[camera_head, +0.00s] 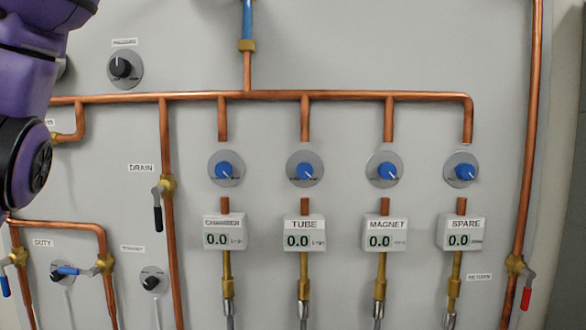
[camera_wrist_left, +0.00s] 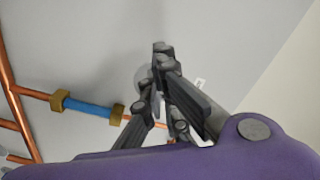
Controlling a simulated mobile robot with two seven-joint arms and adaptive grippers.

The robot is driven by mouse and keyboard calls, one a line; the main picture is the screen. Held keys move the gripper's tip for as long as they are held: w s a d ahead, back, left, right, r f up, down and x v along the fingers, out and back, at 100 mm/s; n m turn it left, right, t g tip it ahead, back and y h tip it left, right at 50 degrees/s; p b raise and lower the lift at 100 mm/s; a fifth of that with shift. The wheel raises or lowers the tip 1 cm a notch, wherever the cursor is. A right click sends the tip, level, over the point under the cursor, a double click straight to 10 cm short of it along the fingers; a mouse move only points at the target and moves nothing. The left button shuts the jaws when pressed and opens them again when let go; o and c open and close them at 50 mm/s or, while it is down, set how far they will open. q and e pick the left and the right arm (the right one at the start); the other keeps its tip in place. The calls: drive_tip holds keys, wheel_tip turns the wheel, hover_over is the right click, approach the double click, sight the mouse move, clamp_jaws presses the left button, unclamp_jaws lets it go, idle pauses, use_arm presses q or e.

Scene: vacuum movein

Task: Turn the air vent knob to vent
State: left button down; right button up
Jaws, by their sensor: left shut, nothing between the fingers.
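My left gripper (camera_wrist_left: 160,50) shows in the left wrist view, with its fingers shut together and nothing between them. A round grey plate (camera_wrist_left: 142,80) on the panel shows partly behind the fingers; any knob on it is hidden. A small white label (camera_wrist_left: 200,84) is just right of the fingers, too small to read. I cannot tell whether this plate belongs to the air vent knob. In the head view no label reading air vent can be made out. My left arm covers the upper left there, and its gripper is out of frame. My right gripper is in neither view.
In the head view, copper pipes (camera_head: 270,95) cross the panel. A black knob (camera_head: 121,67) is at upper left, several blue knobs (camera_head: 305,169) stand in a row above digital meters (camera_head: 304,238), and the black-handled drain valve (camera_head: 158,215) is left of them. A blue pipe section (camera_wrist_left: 88,107) lies left of my gripper.

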use_arm(q)
drive_tip(key=s, duration=0.3)
drive_tip(key=shift+s+d+r, duration=0.1)
drive_tip(key=shift+s+r, duration=0.05)
drive_tip(key=shift+s, duration=0.25)
drive_tip(key=shift+w+d+f+m, duration=0.15)
drive_tip(key=shift+w+m, duration=0.75)
drive_tip(key=shift+m, duration=0.1)
drive_tip(key=shift+w+d+f+m, duration=0.1)
drive_tip(key=shift+w+f+m, duration=0.05)
drive_tip(key=shift+w+m, duration=0.85)
drive_tip(key=shift+w+d+f+m, duration=0.15)
drive_tip(key=shift+w+m, duration=0.7)
drive_tip(key=shift+m, duration=0.15)
drive_tip(key=shift+w+f, duration=0.1)
drive_tip(key=shift+d, duration=0.3)
